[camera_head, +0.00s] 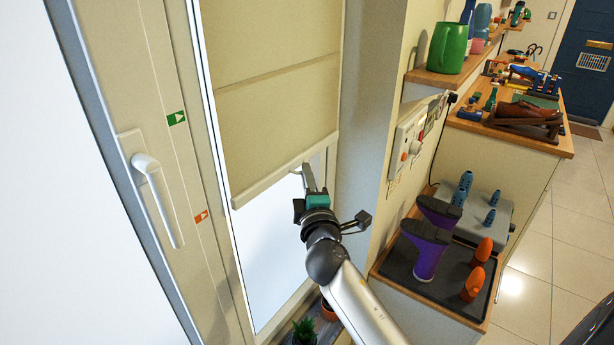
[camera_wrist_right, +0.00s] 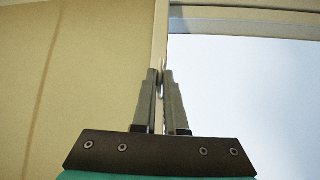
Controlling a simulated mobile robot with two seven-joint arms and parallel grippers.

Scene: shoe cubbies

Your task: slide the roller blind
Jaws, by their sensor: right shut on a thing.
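The roller blind (camera_head: 278,105) is a beige sheet covering the upper part of the window, with a pale bottom bar (camera_head: 262,186) along its lower edge. Bright glass shows below the bar. My right gripper (camera_head: 308,172) reaches up to the bar near its right end and is shut on it. In the right wrist view, the fingers of my right gripper (camera_wrist_right: 161,75) close together at the bar (camera_wrist_right: 160,35), with the blind (camera_wrist_right: 85,80) on the left and bright glass on the right. The exact contact is partly hidden by the fingers. My left gripper is not in view.
A white window handle (camera_head: 160,195) is on the frame at left. At right are a wall panel with knobs (camera_head: 408,145), a shelf with a green jug (camera_head: 448,48), and a dark tray (camera_head: 400,268) holding purple boots (camera_head: 430,258). A potted plant (camera_head: 304,330) stands below.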

